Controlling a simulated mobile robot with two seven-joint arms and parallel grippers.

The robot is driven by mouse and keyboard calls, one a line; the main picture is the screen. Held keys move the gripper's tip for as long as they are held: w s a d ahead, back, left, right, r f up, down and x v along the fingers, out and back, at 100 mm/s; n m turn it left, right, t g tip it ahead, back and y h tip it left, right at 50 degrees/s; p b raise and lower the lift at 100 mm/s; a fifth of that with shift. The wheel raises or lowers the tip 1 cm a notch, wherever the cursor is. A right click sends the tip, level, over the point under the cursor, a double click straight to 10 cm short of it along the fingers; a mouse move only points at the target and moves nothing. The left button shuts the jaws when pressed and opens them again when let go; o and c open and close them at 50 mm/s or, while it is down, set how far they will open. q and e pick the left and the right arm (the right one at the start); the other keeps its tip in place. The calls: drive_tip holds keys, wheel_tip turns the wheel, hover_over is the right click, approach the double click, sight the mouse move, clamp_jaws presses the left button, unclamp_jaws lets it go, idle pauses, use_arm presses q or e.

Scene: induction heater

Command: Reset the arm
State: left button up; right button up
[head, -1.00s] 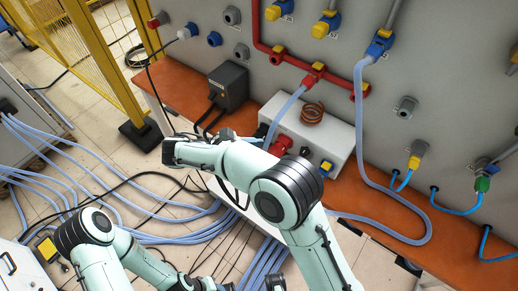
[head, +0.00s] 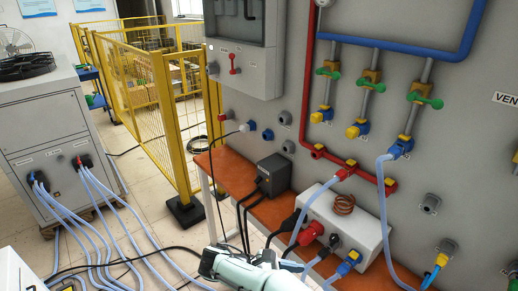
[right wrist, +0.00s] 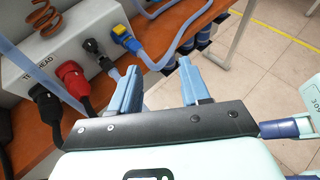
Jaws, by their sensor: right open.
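My right arm shows at the bottom centre of the head view, in front of the orange bench (head: 228,178). My right gripper (right wrist: 160,82) shows in the right wrist view with its two blue fingers apart and nothing between them. It is in front of the white test head box (head: 372,222), which carries a copper coil (head: 344,204) and red, black and blue plugs. The box also shows at the upper left of the right wrist view (right wrist: 88,28). My left gripper is not in view.
A grey wall panel with red and blue pipes (head: 390,45) stands behind the bench. A black box (head: 274,174) sits on the bench. Hoses run from a grey cabinet (head: 45,130) across the floor at left. A yellow fence (head: 150,110) stands behind.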

drive_tip(key=s+d+f+m+g+y+p, duration=0.1)
drive_tip(key=s+d+f+g+y, duration=0.15)
drive_tip(key=f, duration=0.85)
drive_tip(key=s+d+f+m+g+y, duration=0.15)
drive_tip(key=s+f+y, duration=0.25)
drive_tip(key=f, duration=0.8)
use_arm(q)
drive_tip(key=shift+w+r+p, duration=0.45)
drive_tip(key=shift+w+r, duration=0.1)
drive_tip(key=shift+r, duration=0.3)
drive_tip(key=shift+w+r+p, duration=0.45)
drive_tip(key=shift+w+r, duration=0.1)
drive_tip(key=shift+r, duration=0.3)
use_arm(e)
drive_tip(key=s+f+m+t+y, duration=0.1)
drive_tip(key=s+f+m+y, duration=0.4)
drive_tip(key=s+m, duration=0.4)
drive_tip(key=s+f+m+t+y, duration=0.1)
drive_tip(key=s+f+m+y, duration=0.4)
drive_tip(key=s+m, duration=0.5)
drive_tip(key=shift+s+a+f+m, duration=0.3)
drive_tip(key=shift+f+m, duration=0.35)
drive_tip(key=shift+f, duration=0.75)
drive_tip(key=shift+y, duration=0.25)
